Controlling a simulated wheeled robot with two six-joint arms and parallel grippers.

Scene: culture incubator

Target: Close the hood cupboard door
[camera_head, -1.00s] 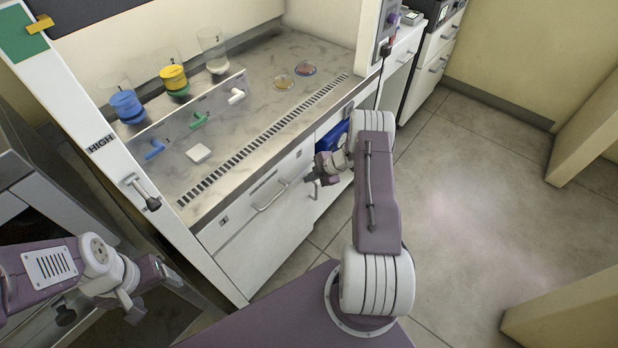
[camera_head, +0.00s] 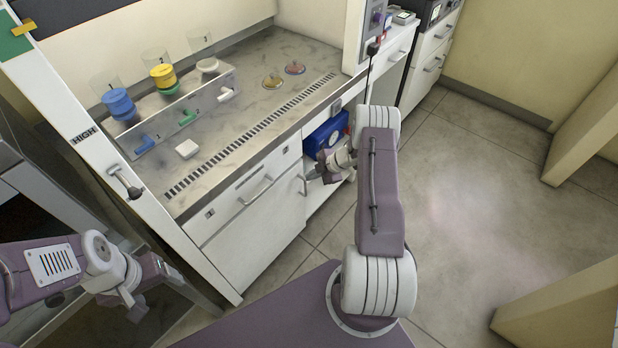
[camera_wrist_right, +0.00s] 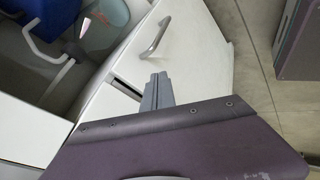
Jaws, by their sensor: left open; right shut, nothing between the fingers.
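The hood cupboard stands open under the hood's worktop, with a blue box (camera_head: 327,133) inside. In the right wrist view a white door panel (camera_wrist_right: 205,65) with a metal handle (camera_wrist_right: 155,37) lies beside the open interior, where the blue box (camera_wrist_right: 32,12) shows at top left. In the head view my arm covers part of the opening, and I cannot make out the door's full angle. My right gripper (camera_head: 312,176) is shut and empty in front of the opening; its fingertips (camera_wrist_right: 155,78) appear over the panel, contact unclear. My left gripper (camera_head: 168,268) is open and empty, at lower left.
The hood worktop (camera_head: 255,100) carries blue, yellow and clear containers and two dishes. A white front with a handle (camera_head: 257,190) is left of the opening. Drawers (camera_head: 432,65) stand at the back right. The floor (camera_head: 460,190) on the right is clear.

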